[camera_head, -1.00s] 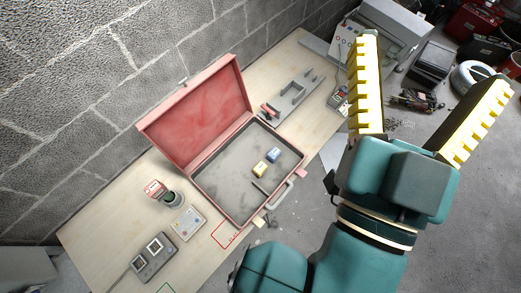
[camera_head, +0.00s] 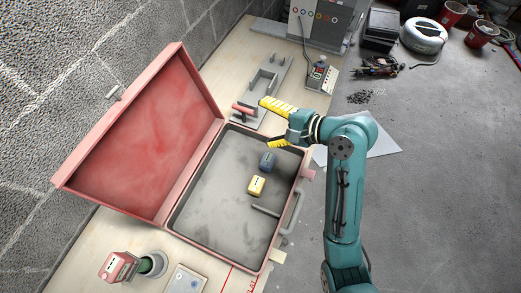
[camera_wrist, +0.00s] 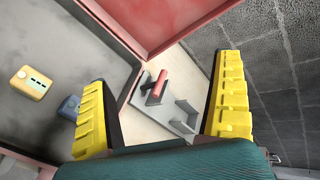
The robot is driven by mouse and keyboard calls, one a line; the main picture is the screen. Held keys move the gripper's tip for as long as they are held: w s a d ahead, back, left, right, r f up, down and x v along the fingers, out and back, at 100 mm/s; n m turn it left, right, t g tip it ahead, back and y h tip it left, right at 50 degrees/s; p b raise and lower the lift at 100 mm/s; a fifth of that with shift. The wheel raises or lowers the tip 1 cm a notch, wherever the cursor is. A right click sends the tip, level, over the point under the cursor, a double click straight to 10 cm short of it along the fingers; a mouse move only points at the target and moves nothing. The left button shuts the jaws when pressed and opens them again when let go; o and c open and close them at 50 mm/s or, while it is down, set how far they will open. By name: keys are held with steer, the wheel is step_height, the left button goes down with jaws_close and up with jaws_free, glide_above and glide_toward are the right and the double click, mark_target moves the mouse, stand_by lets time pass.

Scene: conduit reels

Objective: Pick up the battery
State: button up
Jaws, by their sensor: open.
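A yellow block (camera_head: 257,186) and a blue block (camera_head: 267,160), both battery-like, lie inside the open red case; I cannot tell which is the battery. The yellow block also shows in the wrist view (camera_wrist: 30,83), at the left, with the blue block (camera_wrist: 70,107) partly hidden behind my left finger. A red-topped block (camera_head: 119,266) stands at the lower left, beside a dark round holder. My gripper (camera_head: 265,124), with yellow ribbed fingers, is open and empty above the case's far right corner, beyond the blue block. In the wrist view my gripper (camera_wrist: 165,70) spans a grey fixture.
The red case (camera_head: 223,238) has its lid raised at the left. The grey fixture (camera_head: 262,85) with a red cylinder (camera_head: 243,109) sits past the case's far edge. A handheld device (camera_head: 318,72) and a control box (camera_head: 318,25) stand farther back. A block wall borders the left.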

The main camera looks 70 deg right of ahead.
steer(key=s+d+f+m+b, duration=0.25)
steer(key=s+f+m, duration=0.35)
steer(key=f, duration=0.6)
steer(key=m+t+y+b, duration=0.1)
steer(key=m+b, duration=0.4)
steer(key=m, duration=0.1)
glide_toward(271, 161)
steer(key=b+x, duration=0.6)
steer(key=x, duration=0.5)
steer(key=shift+w+d+f, duration=0.1)
steer(key=shift+w+f, duration=0.15)
steer(key=shift+r, duration=0.1)
steer(key=c, duration=1.3)
steer(key=shift+r, duration=0.1)
steer(key=shift+c, duration=0.3)
step_height(271, 161, up, 18)
steer(key=p, duration=0.7)
